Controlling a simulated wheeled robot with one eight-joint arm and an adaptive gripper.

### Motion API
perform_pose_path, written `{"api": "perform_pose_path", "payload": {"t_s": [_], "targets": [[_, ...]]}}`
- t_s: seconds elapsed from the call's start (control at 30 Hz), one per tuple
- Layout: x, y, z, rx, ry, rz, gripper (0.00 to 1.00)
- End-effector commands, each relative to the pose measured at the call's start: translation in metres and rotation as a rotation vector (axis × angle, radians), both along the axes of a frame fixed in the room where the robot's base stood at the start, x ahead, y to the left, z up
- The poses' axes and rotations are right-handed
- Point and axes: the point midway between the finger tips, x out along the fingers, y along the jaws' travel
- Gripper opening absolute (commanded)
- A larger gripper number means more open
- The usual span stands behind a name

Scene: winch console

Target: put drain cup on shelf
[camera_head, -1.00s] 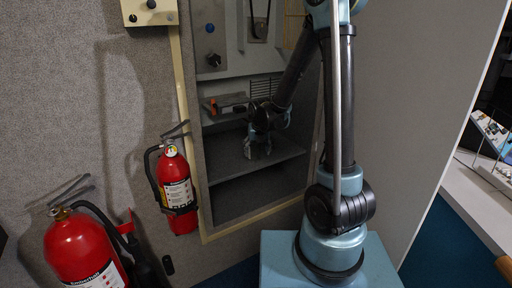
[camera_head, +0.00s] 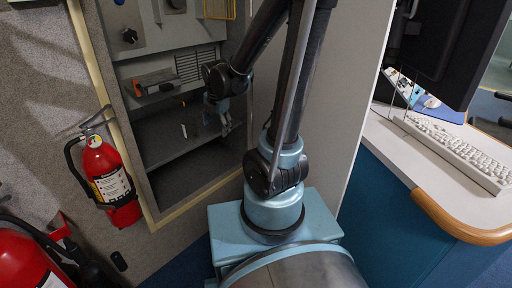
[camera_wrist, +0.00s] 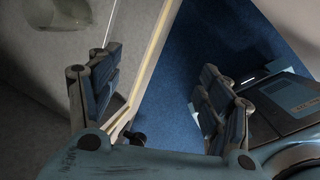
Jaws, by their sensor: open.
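My gripper (camera_head: 223,122) is at the right side of the wall recess, above or in front of its grey shelf (camera_head: 165,152); the exact depth is unclear. In the wrist view my gripper (camera_wrist: 162,63) is open, with nothing between its fingers. I cannot pick out the drain cup for certain. A pale, translucent rounded shape (camera_wrist: 68,12) shows at the upper left of the wrist view, outside the fingers, and may be the cup. A small thin white thing (camera_head: 184,130) shows at the recess, left of my gripper; I cannot tell what it is.
A grey and orange tool-like object (camera_head: 155,82) lies on the recess's upper ledge, left of my arm. A red fire extinguisher (camera_head: 110,182) hangs left of the recess; another (camera_head: 22,262) stands lower left. A desk with a keyboard (camera_head: 455,152) is on the right.

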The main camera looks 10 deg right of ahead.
Motion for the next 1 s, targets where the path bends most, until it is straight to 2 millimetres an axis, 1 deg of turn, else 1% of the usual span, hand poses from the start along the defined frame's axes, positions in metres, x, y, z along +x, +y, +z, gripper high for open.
{"api": "perform_pose_path", "payload": {"t_s": [0.03, 0.2, 0.37, 0.5, 0.8, 0.9, 1.0], "targets": [[-0.010, -0.011, 0.004, 0.028, 0.008, -0.099, 0.72], [-0.042, -0.038, 0.014, 0.130, 0.038, -0.449, 0.72], [-0.072, -0.060, 0.020, 0.220, 0.058, -0.780, 0.72], [-0.101, -0.077, 0.021, 0.296, 0.076, -1.071, 0.72], [-0.160, -0.104, 0.015, 0.450, 0.097, -1.696, 0.72], [-0.177, -0.109, 0.010, 0.495, 0.099, -1.885, 0.72], [-0.190, -0.113, 0.007, 0.530, 0.100, -2.037, 0.72]]}}
